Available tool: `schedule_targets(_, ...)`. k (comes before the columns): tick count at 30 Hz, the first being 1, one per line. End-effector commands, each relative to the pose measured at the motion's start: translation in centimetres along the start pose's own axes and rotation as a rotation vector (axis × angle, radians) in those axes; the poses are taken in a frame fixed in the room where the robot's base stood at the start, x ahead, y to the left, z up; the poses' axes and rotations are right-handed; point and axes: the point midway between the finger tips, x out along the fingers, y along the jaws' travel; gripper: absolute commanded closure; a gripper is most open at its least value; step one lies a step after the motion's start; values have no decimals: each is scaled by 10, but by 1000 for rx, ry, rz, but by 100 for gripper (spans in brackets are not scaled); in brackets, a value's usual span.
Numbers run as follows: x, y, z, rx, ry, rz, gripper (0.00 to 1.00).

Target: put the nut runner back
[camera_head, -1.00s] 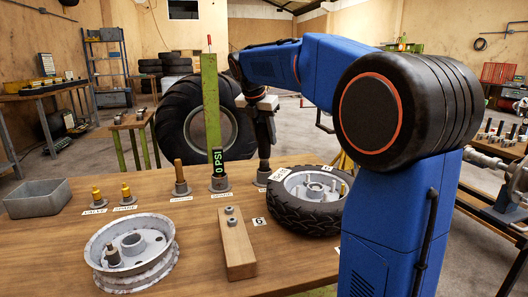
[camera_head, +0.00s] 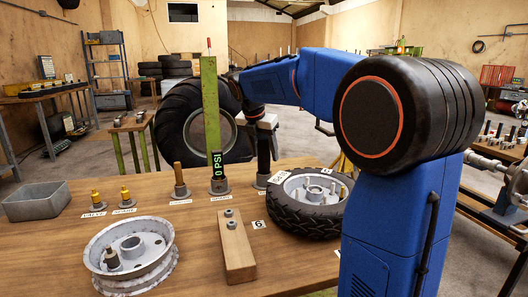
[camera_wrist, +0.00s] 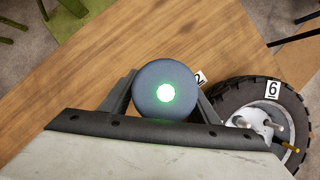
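The nut runner (camera_head: 263,154) is a dark upright tool. Its lower end is at the round holder (camera_head: 262,181) at the back of the bench, left of the small tyre. In the wrist view its round grey cap (camera_wrist: 166,88) with a glowing green centre fills the space between my fingers. My gripper (camera_head: 266,134) is around the nut runner's upper part from above, with a finger close against each side of it. The fingertips are partly hidden by the cap, and whether the tool is fully seated cannot be told.
A green post with a PSI display (camera_head: 211,125) stands just left of the nut runner. The small tyre (camera_head: 308,205) lies close on the right. A wooden block (camera_head: 236,252), a bare rim (camera_head: 130,255) and a grey bin (camera_head: 37,201) are on the bench.

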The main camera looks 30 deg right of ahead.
Motion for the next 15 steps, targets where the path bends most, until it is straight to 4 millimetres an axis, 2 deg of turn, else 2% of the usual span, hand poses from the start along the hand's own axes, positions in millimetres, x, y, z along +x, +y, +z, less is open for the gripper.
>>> schedule_targets(10,-2,0,1,0,0,0,42)
schedule_targets(15,-17,0,1,0,-1,2,42)
